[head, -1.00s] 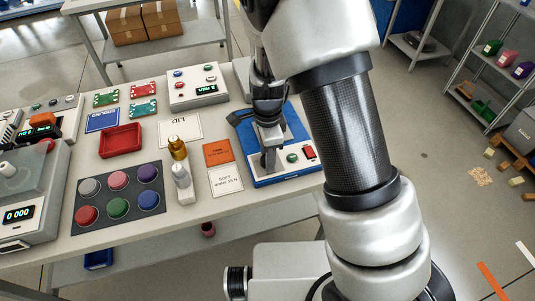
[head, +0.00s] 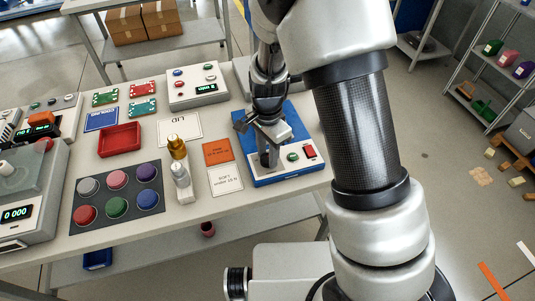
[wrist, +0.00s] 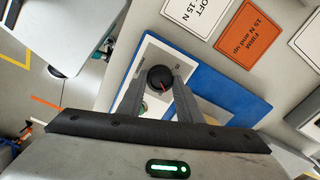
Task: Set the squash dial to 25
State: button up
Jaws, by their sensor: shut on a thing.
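The dial is a round black knob with a red pointer line (wrist: 159,78) in the wrist view. It sits on the white top of a blue-edged box (head: 255,181). My gripper (head: 268,160) points down at this box in the head view. In the wrist view my gripper (wrist: 158,82) has one finger on each side of the knob and is shut on it. In the head view my fingers hide the knob.
Beside the knob are a green button (head: 293,157) and a red switch (head: 309,151). An orange card (head: 217,152) marked "FIRM" and a white card (head: 225,181) lie left of the box.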

jog(key=n+b, duration=0.1)
jog(key=n, duration=0.3)
jog(key=shift+n, duration=0.3)
jog(key=n+b, duration=0.1)
jog(key=n, duration=0.4)
jog(key=shift+n, duration=0.3)
jog(key=n, duration=0.4)
jog(key=shift+b, duration=0.3)
jog(key=shift+n, duration=2.5)
jog(key=o, duration=1)
jog(key=shift+o, duration=0.2)
jog(key=shift+r, duration=0.1)
